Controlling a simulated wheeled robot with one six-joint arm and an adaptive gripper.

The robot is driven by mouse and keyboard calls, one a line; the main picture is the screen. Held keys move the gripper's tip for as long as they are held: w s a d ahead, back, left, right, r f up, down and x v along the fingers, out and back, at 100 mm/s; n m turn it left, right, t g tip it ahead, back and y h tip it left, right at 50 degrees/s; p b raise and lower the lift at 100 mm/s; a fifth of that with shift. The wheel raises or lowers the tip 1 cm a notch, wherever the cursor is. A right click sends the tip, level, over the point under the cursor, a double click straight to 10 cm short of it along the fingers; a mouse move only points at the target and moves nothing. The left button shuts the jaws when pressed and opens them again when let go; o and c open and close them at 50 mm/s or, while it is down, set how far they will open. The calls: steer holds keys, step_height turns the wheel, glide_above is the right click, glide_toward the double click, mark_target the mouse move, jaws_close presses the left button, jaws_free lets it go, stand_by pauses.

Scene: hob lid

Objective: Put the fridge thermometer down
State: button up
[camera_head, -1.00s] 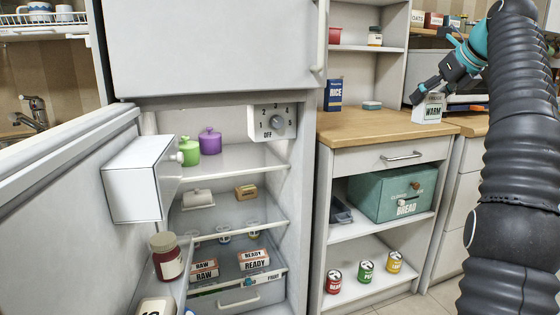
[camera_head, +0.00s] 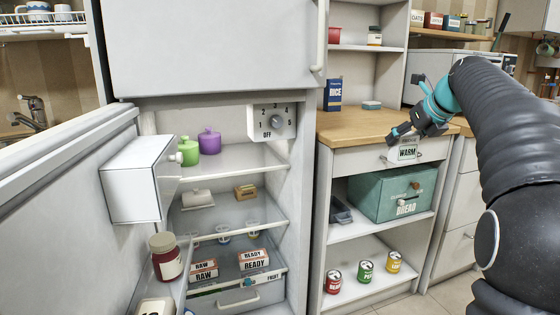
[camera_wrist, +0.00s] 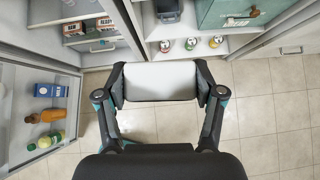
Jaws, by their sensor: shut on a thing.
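My gripper (camera_head: 424,132) is shut on the fridge thermometer (camera_head: 407,150), a small white block with a green-edged label reading WARM. It hangs in the air in front of the wooden counter's drawer, apart from the fridge. In the wrist view the thermometer (camera_wrist: 161,82) shows as a plain pale block squeezed between both fingers, with tiled floor below it. Its label is hidden there.
The fridge stands open, with a glass shelf (camera_head: 245,160) holding a green and a purple pot. The wooden counter (camera_head: 365,125) has free room beside a rice box (camera_head: 333,94) and a small blue dish (camera_head: 372,105). A green bread bin (camera_head: 385,192) and several cans sit below.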

steer(key=w+a+f+m, duration=0.1)
steer(key=a+f, duration=0.4)
steer(key=f, duration=0.7)
steer(key=w+a+f+m+h, duration=0.1)
steer(key=a+f, duration=0.4)
steer(key=f, duration=0.8)
steer(key=w+a+f+m+h, duration=0.1)
steer(key=a+f, duration=0.4)
steer(key=f, duration=0.7)
steer(key=shift+w+f, duration=0.15)
steer(key=shift+a, duration=0.1)
